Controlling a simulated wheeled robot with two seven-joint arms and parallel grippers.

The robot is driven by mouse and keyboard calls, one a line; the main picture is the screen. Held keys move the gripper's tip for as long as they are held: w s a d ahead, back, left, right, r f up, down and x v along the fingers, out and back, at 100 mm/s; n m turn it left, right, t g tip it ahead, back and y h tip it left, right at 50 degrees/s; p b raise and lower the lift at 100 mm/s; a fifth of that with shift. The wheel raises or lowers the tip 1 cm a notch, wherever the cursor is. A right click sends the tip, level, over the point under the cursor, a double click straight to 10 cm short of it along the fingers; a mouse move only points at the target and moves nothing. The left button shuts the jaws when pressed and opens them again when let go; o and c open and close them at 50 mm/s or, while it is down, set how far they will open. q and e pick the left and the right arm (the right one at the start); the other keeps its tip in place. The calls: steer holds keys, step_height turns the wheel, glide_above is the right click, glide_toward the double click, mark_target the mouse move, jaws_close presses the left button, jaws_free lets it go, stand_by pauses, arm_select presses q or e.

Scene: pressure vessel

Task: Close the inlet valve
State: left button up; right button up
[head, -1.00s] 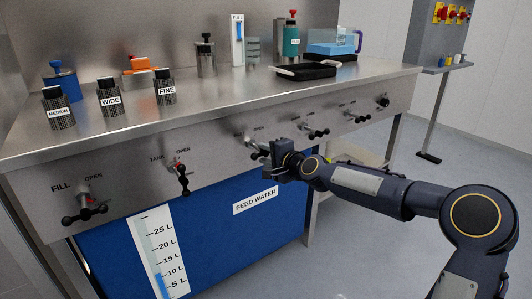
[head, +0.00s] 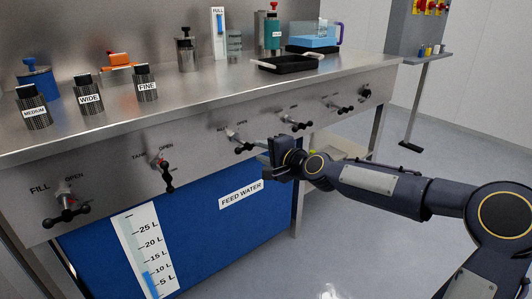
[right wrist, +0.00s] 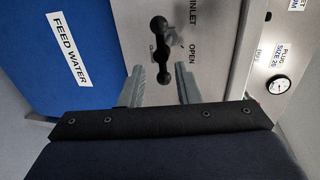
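The inlet valve has a black handle (head: 244,147) with ball ends on the steel front panel, above the FEED WATER label. In the right wrist view the handle (right wrist: 160,50) runs from top to bottom beside the INLET and OPEN lettering. My right gripper (head: 264,144) is just right of the handle in the head view. In the right wrist view its two grey fingers (right wrist: 161,84) are spread apart. The handle's lower end shows in the gap between them, and I see no finger closed on it. My left gripper is not in view.
Other valve handles line the panel, including the FILL handle (head: 66,216) and the TANK handle (head: 168,175). A blue tank (head: 200,245) with a level scale is below. Open floor lies right of the bench.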

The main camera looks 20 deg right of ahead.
steer(key=shift+v, duration=0.85)
steer(key=s+a+f+n+g, duration=0.4)
steer(key=s+a+n, duration=0.15)
steer(key=s, duration=0.35)
steer(key=s+d+f+n+g+h, duration=0.1)
steer(key=s+d+f+n+g, duration=0.2)
steer(key=s, duration=1.1)
steer(key=s+f+n+g+h, duration=0.15)
steer(key=s+f+n, duration=0.3)
steer(key=s, duration=1.05)
step_height(320, 180, up, 37)
steer(key=p, duration=3.8)
steer(key=shift+r+y+p, duration=0.15)
steer(key=shift+y+p, duration=0.2)
steer(key=shift+y, duration=0.1)
